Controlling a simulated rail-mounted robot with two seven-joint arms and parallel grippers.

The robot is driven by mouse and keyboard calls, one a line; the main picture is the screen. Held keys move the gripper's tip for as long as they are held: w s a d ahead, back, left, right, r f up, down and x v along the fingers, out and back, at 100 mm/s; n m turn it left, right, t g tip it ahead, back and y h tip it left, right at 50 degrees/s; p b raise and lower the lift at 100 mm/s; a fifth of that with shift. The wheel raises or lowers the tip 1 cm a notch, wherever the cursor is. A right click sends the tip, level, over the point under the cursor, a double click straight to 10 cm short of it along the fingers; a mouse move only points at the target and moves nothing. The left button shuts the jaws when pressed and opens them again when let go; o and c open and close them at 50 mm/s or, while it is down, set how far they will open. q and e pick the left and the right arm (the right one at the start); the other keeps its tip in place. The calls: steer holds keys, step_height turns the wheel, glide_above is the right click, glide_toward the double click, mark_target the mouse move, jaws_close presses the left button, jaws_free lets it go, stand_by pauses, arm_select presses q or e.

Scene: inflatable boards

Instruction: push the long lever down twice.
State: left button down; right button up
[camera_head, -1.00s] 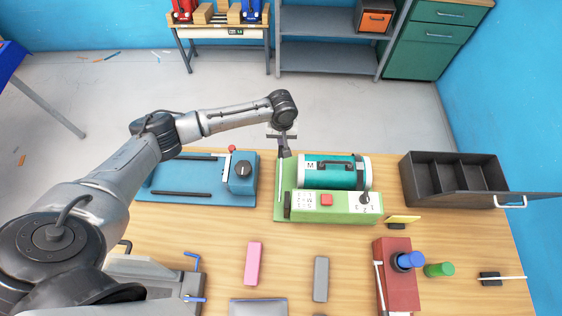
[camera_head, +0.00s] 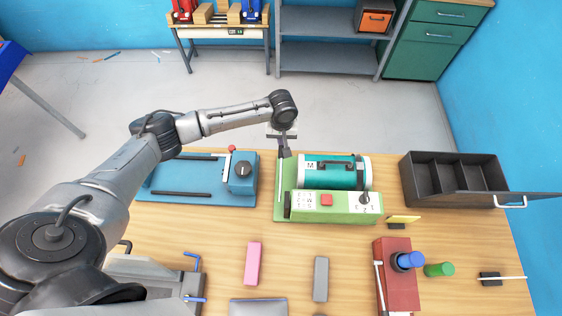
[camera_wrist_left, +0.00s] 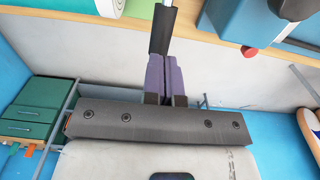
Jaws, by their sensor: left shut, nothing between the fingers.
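The green machine (camera_head: 325,208) stands on the table with a teal cylinder (camera_head: 330,172) behind its front panel. A long, thin, pale lever (camera_head: 280,180) rises along its left side. My left gripper (camera_head: 285,152) is shut and points down at the lever's upper end. In the left wrist view the shut fingers (camera_wrist_left: 165,62) are at the lever's black handle (camera_wrist_left: 161,32), with nothing between them. I cannot tell whether they touch it. My right gripper is not in view.
A blue device (camera_head: 205,183) with a red-tipped stick is left of the machine. A black divided box (camera_head: 430,170) is to the right. Pink (camera_head: 254,262) and grey (camera_head: 321,278) blocks and a red box (camera_head: 391,265) lie nearer. Bare table lies between them.

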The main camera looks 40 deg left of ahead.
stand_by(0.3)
arm_select(q)
steer(key=shift+f+b, duration=0.8)
steer(key=shift+f, duration=1.7)
steer(key=shift+f+b, duration=1.4)
steer(key=shift+f, duration=1.95)
steer(key=shift+r, duration=0.15)
